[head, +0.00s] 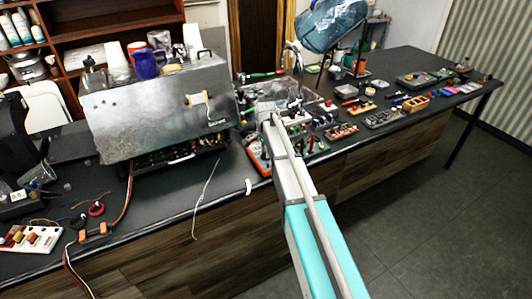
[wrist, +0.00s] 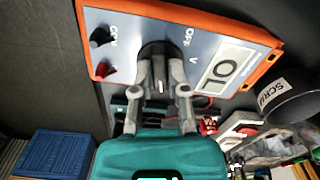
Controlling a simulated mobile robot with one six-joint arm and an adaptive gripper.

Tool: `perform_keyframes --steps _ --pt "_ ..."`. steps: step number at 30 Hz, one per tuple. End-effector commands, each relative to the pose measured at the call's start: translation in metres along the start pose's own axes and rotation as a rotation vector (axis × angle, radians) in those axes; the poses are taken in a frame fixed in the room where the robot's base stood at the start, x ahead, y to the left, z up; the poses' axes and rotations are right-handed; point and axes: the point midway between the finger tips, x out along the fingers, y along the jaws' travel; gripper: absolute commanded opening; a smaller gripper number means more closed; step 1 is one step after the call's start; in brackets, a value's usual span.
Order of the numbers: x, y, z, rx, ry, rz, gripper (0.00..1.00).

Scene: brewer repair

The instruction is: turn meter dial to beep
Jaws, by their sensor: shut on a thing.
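The meter (wrist: 122,28) fills the top of the wrist view, with an orange case, a grey face and markings that include "OFF" and "V". Its display (wrist: 226,67) reads "OL". My gripper (wrist: 160,80) is shut on the black dial (wrist: 157,48) in the middle of the face. The fingers cover part of the dial, so I cannot tell its exact setting. A black plug and a red plug (wrist: 103,72) sit at the left of the face. In the head view, the orange edge of the meter (head: 256,159) shows beside my arm on the dark counter.
A metal brewer (head: 150,105) with its lower electronics exposed stands left of the meter. A loose wire (head: 206,198) lies near the counter's front edge. Trays of small parts (head: 383,118) spread to the right. A black round container (wrist: 288,97) stands close to the meter.

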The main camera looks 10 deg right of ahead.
Motion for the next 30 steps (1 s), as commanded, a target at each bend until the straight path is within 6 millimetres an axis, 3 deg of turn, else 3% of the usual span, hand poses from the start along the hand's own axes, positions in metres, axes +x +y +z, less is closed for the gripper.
perform_keyframes --steps 13,14,19,30 --pt "0.0 -0.0005 -0.0002 0.013 0.0 -0.001 0.0" --pt "0.0 -0.0004 -0.0002 0.013 0.0 -0.001 0.25" --pt "0.0 -0.0003 -0.0001 0.013 0.0 -0.001 0.54" --pt "0.0 0.0 -0.0001 0.011 0.0 0.0 0.54"
